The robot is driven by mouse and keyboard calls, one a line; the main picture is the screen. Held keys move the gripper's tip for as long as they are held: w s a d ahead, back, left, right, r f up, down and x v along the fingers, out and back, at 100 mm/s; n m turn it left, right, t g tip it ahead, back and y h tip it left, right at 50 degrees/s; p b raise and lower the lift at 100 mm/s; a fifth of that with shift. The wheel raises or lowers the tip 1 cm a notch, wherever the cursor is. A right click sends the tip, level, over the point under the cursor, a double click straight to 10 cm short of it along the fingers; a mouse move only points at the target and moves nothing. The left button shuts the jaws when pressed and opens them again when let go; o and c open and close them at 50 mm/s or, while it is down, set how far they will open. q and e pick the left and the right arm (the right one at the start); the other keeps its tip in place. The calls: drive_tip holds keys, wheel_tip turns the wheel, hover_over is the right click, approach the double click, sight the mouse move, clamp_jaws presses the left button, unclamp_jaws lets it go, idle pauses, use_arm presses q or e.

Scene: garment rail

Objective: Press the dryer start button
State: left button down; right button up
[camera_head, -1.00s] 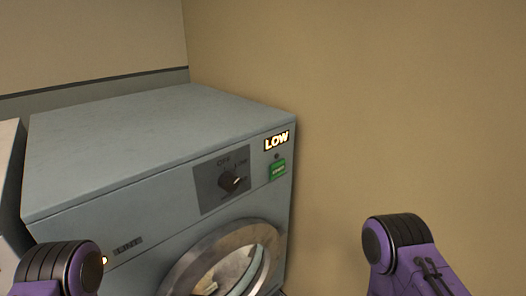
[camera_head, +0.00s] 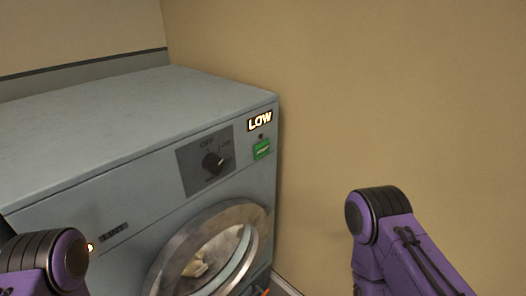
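The dryer (camera_head: 130,120) is a grey-blue front-loading machine on the left side of the view. Its green start button (camera_head: 262,150) is on the upper right of the front panel, below a lit "LOW" display (camera_head: 260,121). A dark round knob (camera_head: 213,163) sits on a dark plate to the button's left. The round metal-rimmed door (camera_head: 168,262) has a window with light-coloured contents behind it. Purple links of my left and right arms show at the lower left and lower right.
A plain tan wall (camera_head: 400,90) stands close to the dryer's right side and behind it. A "LINT" label (camera_head: 114,232) and a small orange light are at the front's lower left. A pale skirting strip (camera_head: 286,284) shows at the wall's foot.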

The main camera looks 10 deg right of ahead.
clamp_jaws()
idle(1.8)
